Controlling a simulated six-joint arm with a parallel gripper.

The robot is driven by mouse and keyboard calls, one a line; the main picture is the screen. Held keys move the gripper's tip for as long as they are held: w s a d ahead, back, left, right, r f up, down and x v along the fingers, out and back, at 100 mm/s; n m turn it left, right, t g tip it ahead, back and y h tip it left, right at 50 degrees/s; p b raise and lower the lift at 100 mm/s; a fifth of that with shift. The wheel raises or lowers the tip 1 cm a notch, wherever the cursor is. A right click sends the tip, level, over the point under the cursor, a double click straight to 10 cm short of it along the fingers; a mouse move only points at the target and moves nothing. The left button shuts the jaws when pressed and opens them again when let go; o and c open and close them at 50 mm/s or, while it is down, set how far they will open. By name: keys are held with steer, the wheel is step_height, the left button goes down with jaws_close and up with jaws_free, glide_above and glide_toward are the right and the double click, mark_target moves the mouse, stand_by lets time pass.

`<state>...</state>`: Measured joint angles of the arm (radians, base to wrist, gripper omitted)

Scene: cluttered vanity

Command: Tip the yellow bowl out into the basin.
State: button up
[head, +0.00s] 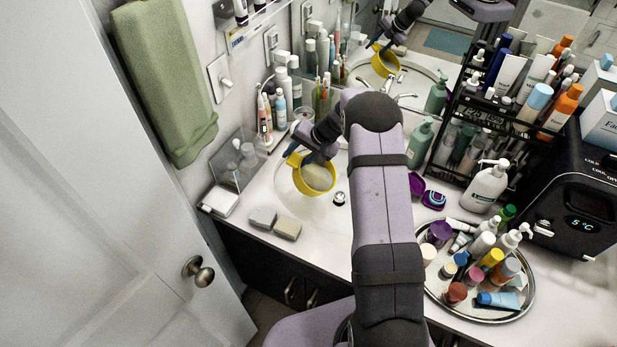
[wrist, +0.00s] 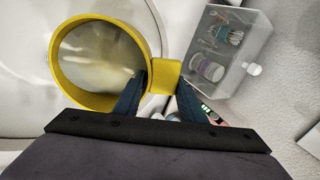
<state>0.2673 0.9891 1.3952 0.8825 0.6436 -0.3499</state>
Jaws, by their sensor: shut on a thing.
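The yellow bowl (head: 330,184) is over the white basin (head: 289,196) in the head view, its round mouth turned toward the camera. In the wrist view the bowl (wrist: 60,88) shows at the left, with a murky greyish inside and paler patches; I cannot tell how much it holds. My gripper (head: 302,154) is shut on the short yellow handle at the bowl's side. The two dark blue fingers show either side of the handle in the wrist view (wrist: 163,82). The basin (wrist: 24,60) lies below and around the bowl there. The exact tilt is hard to tell.
A clear box (wrist: 232,45) stands beside the basin by the wall. Two sponge-like blocks (head: 287,229) lie at the counter's front. A faucet (head: 390,109) is behind. A round tray (head: 520,309) of bottles and a pump bottle (head: 488,188) stand right of my arm.

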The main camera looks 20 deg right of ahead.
steer(key=shift+d+b, duration=0.1)
steer(key=shift+b, duration=0.4)
steer(key=shift+s+d+r+t+y+b, duration=0.2)
steer(key=shift+s+r+t+y+b, duration=0.25)
steer(key=shift+b, duration=1.15)
steer(key=shift+d+r+b, duration=0.15)
steer(key=shift+d+b, duration=0.05)
steer(key=shift+b, duration=0.95)
steer(key=shift+s+d+r+t+y+b, duration=0.15)
steer(key=shift+r+t+y+b, duration=0.2)
steer(key=shift+b, duration=0.7)
steer(key=shift+s+d+r+t+y+b, duration=0.15)
steer(key=shift+s+d+t+y+b, duration=0.15)
steer(key=shift+b, duration=2.25)
stand_by(0.5)
steer(key=shift+r, duration=0.15)
stand_by(0.5)
